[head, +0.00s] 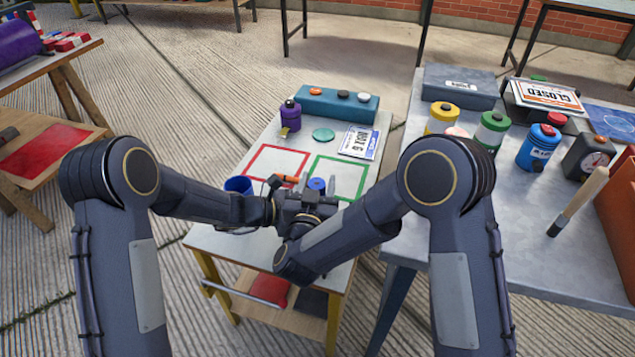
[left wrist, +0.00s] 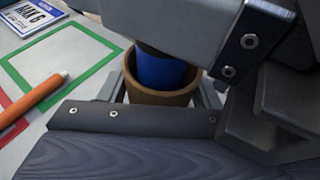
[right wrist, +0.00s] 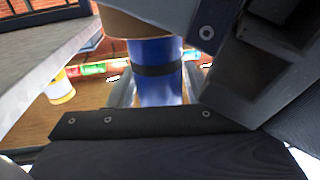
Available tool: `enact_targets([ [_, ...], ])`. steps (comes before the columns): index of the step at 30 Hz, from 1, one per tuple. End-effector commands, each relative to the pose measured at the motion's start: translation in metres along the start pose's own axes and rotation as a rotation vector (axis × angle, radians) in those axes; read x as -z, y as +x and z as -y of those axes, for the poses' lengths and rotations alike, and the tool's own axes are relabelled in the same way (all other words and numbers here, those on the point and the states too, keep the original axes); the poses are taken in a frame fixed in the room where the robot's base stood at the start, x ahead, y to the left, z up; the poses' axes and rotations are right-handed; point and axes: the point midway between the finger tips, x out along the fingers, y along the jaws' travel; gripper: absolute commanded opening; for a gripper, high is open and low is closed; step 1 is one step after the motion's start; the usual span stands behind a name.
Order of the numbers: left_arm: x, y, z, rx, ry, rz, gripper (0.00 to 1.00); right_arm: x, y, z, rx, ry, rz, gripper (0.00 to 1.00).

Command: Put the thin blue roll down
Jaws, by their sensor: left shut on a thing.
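The thin blue roll stands between my two grippers above the small table's front part. In the right wrist view, blue length with a dark band (right wrist: 157,70) shows between the fingers of my right gripper (right wrist: 158,92). Those fingers sit close on both sides; whether they press on it is unclear. In the head view, only a blue round end (head: 317,184) shows; the arms hide the rest.
The small table (head: 225,238) has a red outlined square (head: 250,165) and a green outlined square (head: 355,182). An orange stick (head: 285,178) and a blue cup (head: 238,186) are near the grippers.

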Motion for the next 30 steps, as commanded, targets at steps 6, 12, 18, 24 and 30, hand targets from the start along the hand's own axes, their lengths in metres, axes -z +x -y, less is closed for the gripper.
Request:
enact_targets([
  [6, 0.0, 0.0, 0.0, 0.0, 0.0, 0.001, 0.19, 0.0, 0.0, 0.0, 0.0, 0.0, 0.0, 0.56],
  [12, 0.0, 0.0, 0.0, 0.0, 0.0, 0.001, 0.19, 0.004, 0.0, 0.0, 0.0, 0.002, -0.001, 0.56],
  [18, 0.0, 0.0, 0.0, 0.0, 0.0, 0.001, 0.19, 0.003, -0.031, 0.001, 0.005, -0.002, 0.001, 0.56],
  [24, 0.0, 0.0, 0.0, 0.0, 0.0, 0.001, 0.19, 0.003, -0.075, 0.001, 0.006, -0.003, 0.0, 0.56],
  [30, 0.0, 0.0, 0.0, 0.0, 0.0, 0.001, 0.19, 0.003, -0.108, 0.001, 0.004, -0.001, 0.001, 0.56],
])
